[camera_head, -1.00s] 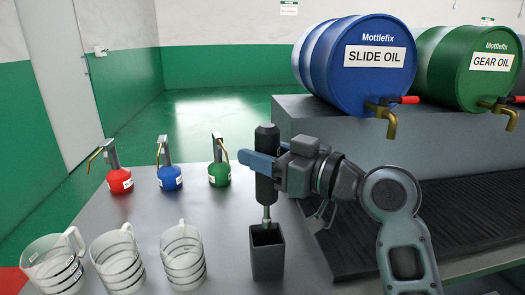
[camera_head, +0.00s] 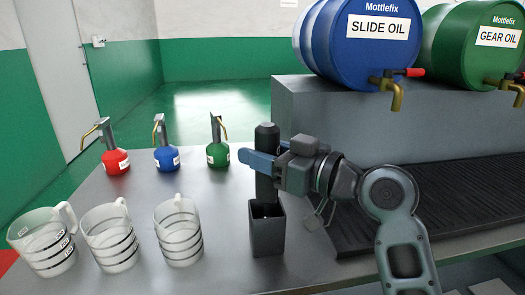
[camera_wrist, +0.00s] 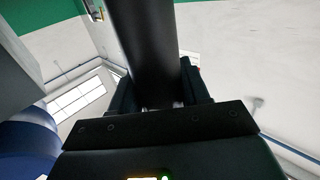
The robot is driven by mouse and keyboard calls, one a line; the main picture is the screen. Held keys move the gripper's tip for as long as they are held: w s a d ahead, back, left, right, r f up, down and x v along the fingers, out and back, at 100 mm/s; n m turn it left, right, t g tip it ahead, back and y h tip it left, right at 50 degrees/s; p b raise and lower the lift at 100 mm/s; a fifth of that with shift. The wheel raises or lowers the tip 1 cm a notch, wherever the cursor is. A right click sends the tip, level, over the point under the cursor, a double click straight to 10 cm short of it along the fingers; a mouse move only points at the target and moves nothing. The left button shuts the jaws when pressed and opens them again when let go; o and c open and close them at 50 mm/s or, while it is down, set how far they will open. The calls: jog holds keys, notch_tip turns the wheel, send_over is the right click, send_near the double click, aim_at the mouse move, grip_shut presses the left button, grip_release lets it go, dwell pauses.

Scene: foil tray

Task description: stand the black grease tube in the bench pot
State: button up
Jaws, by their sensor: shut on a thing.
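The black grease tube (camera_head: 267,190) is upright, with its lower end inside the mouth of the dark square bench pot (camera_head: 267,238). How deep it reaches inside is hidden by the pot's walls. My gripper (camera_head: 262,165) is shut on the tube's upper half, above the pot's rim. In the wrist view the tube (camera_wrist: 145,45) rises dark and close between the jaws (camera_wrist: 160,95).
Three clear measuring jugs (camera_head: 110,240) stand left of the pot. Red, blue (camera_head: 166,160) and green (camera_head: 217,155) oil cans stand behind them. A blue drum (camera_head: 365,40) and a green drum (camera_head: 475,45) lie on a grey step at right, above a ribbed black mat (camera_head: 450,200).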

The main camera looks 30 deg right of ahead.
jog(key=shift+f+b, duration=1.25)
jog(key=shift+f, duration=0.35)
jog(key=o, duration=1.3)
jog(key=shift+c, duration=0.2)
jog(key=shift+f, duration=0.1)
jog(key=v, duration=0.7)
jog(key=shift+s+d, duration=0.15)
jog(key=shift+s, duration=0.25)
